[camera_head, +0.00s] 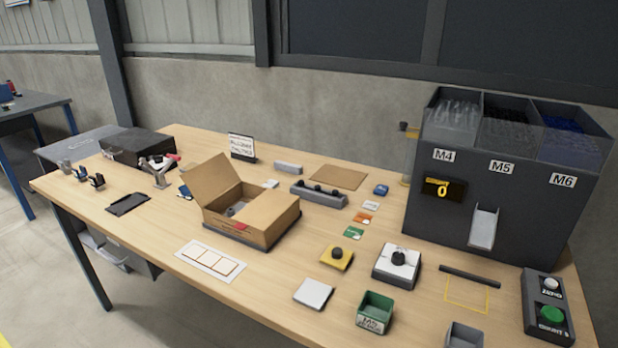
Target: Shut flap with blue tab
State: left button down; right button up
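An open cardboard box (262,235) stands on the workbench left of the middle. One flap (213,183) stands up and leans outward at its left side. Through the opening I see a grey object (234,209) inside. A small red patch (213,226) shows at the front edge of the opening. A small dark blue and white piece (185,191) shows just left of the raised flap; I cannot tell whether it belongs to the box. No blue tab is clearly visible. Neither gripper is in view.
A black feeder with bins M4, M5 and M6 (490,190) stands at the right. A knob box (397,266), a green bin (375,312) and a white card tray (210,262) lie in front. A small grey stand (158,172) is behind left.

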aim_at(207, 180)
jog(key=u, duration=2.6)
jog(key=i, duration=3.4)
jog(key=z, duration=3.95)
